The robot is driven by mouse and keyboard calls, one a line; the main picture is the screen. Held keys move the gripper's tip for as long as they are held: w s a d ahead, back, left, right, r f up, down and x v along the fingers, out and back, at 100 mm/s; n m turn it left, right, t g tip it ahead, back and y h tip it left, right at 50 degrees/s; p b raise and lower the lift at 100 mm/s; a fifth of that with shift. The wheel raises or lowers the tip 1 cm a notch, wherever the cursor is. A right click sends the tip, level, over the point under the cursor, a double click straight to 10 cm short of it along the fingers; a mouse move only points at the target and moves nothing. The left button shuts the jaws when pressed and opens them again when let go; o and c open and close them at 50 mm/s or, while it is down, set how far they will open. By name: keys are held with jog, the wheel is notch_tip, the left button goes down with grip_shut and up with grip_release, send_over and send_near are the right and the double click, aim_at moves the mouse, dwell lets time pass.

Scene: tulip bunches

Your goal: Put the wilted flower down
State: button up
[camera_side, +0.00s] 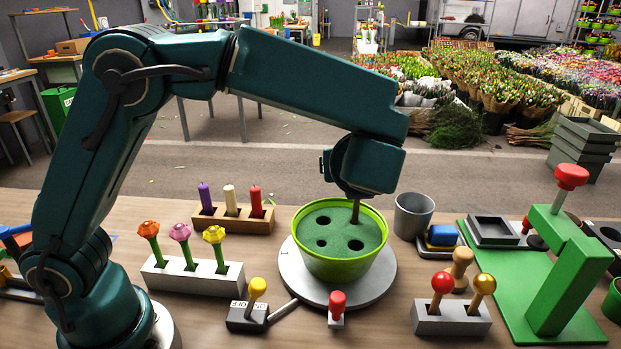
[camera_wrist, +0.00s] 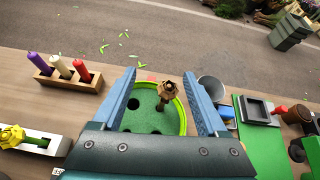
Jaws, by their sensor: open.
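The wilted flower (camera_wrist: 168,93) has a brown head and stands in the green foam of the lime-green pot (camera_wrist: 181,120). In the side view its brown stem (camera_side: 355,211) rises from the back right of the foam in the pot (camera_side: 343,268). Its head is hidden there behind my gripper (camera_side: 362,172). In the wrist view my gripper (camera_wrist: 160,85) is open, with its two blue fingers apart on either side of the flower head. Neither finger visibly touches it. Three other holes in the foam are empty.
A grey bin (camera_side: 413,215) stands right of the pot. A white block (camera_side: 192,276) holds orange, pink and yellow flowers at left. A wooden block (camera_side: 233,215) holds three candles. A green press (camera_side: 555,265) stands at right. Switches and a red button (camera_side: 337,304) are in front.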

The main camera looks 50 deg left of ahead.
aim_at(356, 203)
jog(key=d+f, duration=0.1)
jog(key=d+f+m, duration=0.1)
jog(key=shift+d+f, duration=0.2)
jog(key=shift+f, duration=0.2)
jog(key=shift+x, duration=2.35)
grip_shut()
